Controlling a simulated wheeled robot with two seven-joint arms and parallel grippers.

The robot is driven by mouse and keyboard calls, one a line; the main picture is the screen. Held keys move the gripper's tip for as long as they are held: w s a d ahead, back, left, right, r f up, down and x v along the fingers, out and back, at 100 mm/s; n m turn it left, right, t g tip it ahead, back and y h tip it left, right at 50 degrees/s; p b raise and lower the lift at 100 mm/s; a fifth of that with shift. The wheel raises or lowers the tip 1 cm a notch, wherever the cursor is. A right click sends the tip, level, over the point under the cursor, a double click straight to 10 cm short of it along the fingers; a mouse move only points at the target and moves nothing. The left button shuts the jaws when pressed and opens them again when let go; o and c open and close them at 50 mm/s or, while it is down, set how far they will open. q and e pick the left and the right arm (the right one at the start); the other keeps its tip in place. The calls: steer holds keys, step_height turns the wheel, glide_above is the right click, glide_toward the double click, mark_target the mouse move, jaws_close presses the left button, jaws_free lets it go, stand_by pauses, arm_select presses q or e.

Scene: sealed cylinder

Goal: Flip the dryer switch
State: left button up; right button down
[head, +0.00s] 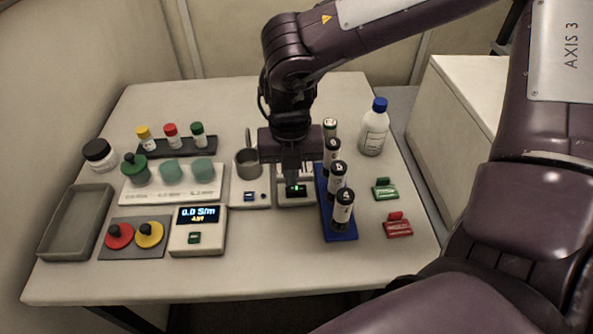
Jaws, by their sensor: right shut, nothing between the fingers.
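My right gripper (291,178) points straight down, shut and empty, over a small white unit (296,202) near the middle of the table. This unit has a dark front panel with a small green light (297,188). It may be the dryer, but no label can be read. The fingers hide its upper part, so I cannot tell if they touch a switch. Just left of it stands another white unit (249,197) with a metal cup (247,163) and a small blue display. My left gripper is not in view.
A blue rack (338,226) with several numbered black-and-white cylinders stands close right of the gripper. A white bottle (374,132) with a blue cap stands behind it. A meter (198,240) reading 0.0 S/m is front left. Green and red tags (398,226) lie right. The front edge is clear.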

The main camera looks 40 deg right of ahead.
mark_target(292, 188)
steer(key=shift+f+b, duration=0.95)
steer(key=shift+b, duration=0.05)
stand_by(0.7)
steer(key=shift+r, duration=0.15)
steer(key=shift+r+p, duration=2.05)
steer(key=shift+r, duration=1.35)
